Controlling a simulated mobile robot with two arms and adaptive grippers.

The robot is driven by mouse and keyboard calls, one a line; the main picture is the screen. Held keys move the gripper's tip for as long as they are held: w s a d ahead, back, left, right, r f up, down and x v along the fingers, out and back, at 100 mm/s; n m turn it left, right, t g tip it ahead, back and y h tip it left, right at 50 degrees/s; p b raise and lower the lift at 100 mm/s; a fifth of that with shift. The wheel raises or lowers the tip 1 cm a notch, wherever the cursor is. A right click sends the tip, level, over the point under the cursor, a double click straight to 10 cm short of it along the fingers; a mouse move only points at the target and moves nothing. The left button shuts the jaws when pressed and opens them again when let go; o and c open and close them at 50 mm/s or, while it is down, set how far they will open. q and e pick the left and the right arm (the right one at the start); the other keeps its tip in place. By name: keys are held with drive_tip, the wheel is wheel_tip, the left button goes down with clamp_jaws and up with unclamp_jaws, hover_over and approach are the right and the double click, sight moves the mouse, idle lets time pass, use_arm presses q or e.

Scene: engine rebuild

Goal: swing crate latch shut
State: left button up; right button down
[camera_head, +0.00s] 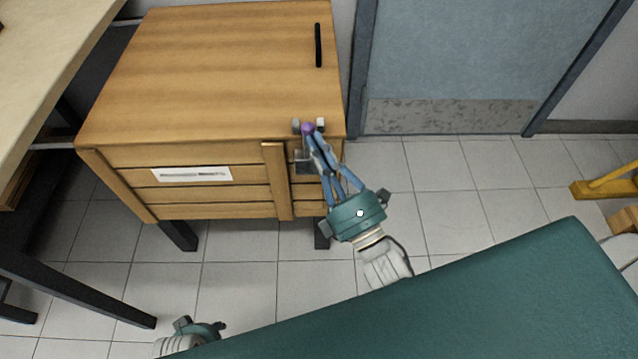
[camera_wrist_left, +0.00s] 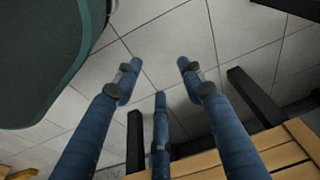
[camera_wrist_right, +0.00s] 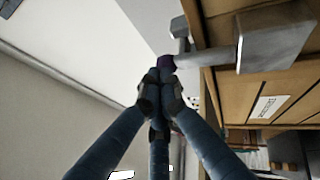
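The wooden crate (camera_head: 200,70) has a flat lid, lying closed, with a black handle (camera_head: 318,45). Its latch has a grey metal plate (camera_wrist_right: 275,42) on the slatted front, a pale bar (camera_wrist_right: 207,57) and a purple knob (camera_head: 308,127). The knob is at the lid's front edge, between small metal pieces, and also shows in the right wrist view (camera_wrist_right: 165,61). My right gripper (camera_head: 312,136) has its fingertips together at the knob; whether they pinch it is not clear. My left gripper (camera_wrist_left: 158,85) is open and empty, away from the latch.
A pale table (camera_head: 50,70) stands left of the crate. A grey-blue door (camera_head: 450,60) is behind on the right. A yellow object (camera_head: 600,185) lies at the right edge.

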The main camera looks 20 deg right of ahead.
drive_tip(key=shift+w+r+p, duration=0.25)
drive_tip(key=shift+p, duration=0.2)
use_arm(q)
drive_tip(key=shift+s+a+f, duration=0.1)
drive_tip(key=shift+s+f, duration=0.25)
drive_tip(key=shift+f, duration=0.35)
drive_tip(key=shift+s+d+f, duration=0.1)
drive_tip(key=shift+s+f, duration=0.2)
drive_tip(key=shift+f, duration=0.4)
drive_tip(key=shift+s+a+f, duration=0.1)
drive_tip(key=shift+s+f, duration=0.25)
drive_tip(key=shift+f, duration=0.35)
use_arm(e)
drive_tip(key=shift+d, duration=0.1)
drive_tip(key=shift+r, duration=0.1)
use_arm(q)
drive_tip(key=shift+s, duration=0.15)
use_arm(e)
drive_tip(key=shift+d, duration=0.1)
